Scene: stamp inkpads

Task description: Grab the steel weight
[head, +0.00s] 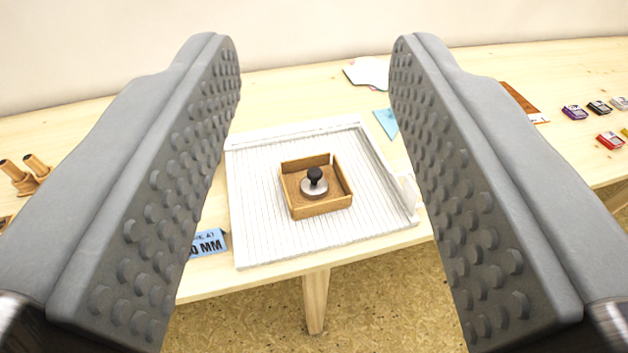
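The steel weight (314,188) is a small silver disc with a round black knob on top. It sits upright inside a small open wooden box (322,208). The box stands on a white ribbed tray (262,235) on the table. My gripper (314,60) is wide open, with a grey studded finger on each side of the picture. Nothing is between the fingers close up; the weight shows farther off, in the gap between them. The fingers hide parts of the table to the left and right.
The pale wooden table (280,100) has a blue printed card (208,243) by the tray's left front corner. Wooden pegs (24,170) stand at far left. Several small inkpads (610,140) lie at far right. A teal piece (386,122) lies behind the tray's right side.

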